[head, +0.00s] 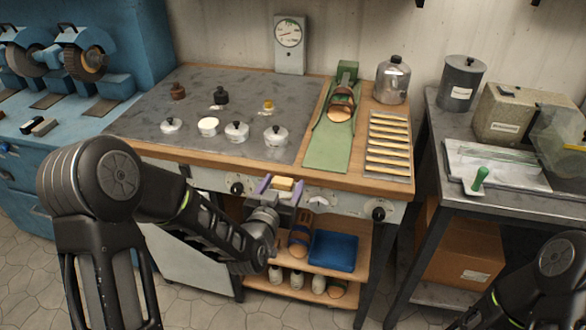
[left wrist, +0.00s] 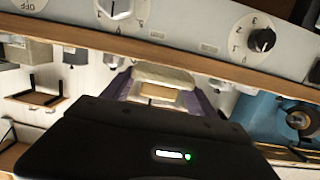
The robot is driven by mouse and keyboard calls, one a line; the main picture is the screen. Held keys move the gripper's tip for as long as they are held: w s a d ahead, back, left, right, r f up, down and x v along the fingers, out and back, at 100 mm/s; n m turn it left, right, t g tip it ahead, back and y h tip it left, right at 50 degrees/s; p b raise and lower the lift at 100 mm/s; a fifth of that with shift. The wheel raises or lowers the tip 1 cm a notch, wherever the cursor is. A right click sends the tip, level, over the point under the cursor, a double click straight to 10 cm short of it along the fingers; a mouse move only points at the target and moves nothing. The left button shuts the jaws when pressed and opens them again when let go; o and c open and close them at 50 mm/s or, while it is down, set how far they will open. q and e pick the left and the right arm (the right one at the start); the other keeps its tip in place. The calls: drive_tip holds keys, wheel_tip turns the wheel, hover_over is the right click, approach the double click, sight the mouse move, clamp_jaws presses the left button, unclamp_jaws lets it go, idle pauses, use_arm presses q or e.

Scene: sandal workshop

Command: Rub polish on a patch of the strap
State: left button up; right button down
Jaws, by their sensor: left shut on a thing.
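My left gripper (head: 280,187) is shut on a small cream-yellow block (head: 283,183), perhaps a polishing pad, between its purple fingers. It is in front of the workbench's front edge, near the knobs. The left wrist view shows the pale block (left wrist: 163,76) between the fingers. A sandal with a brown strap (head: 342,101) sits on a green sloping stand (head: 326,145) at the bench's right, well apart from the gripper. An open pot with pale contents (head: 208,125) stands on the grey bench top; whether it holds polish I cannot tell. My right gripper is out of view.
Lidded pots (head: 275,135) stand along the front of the grey top (head: 150,119). A slatted tray (head: 388,147) and a metal canister (head: 392,79) flank the stand. A front panel with a black knob (head: 378,213) and a blue bin (head: 334,250) below lie near my left arm.

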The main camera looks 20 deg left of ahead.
sight(281, 184)
use_arm(q)
drive_tip(key=s, duration=0.1)
drive_tip(key=s+r, duration=0.1)
drive_tip(key=s, duration=0.1)
drive_tip(key=s+r, duration=0.1)
drive_tip(key=shift+s, duration=0.15)
drive_tip(key=shift+d, duration=0.1)
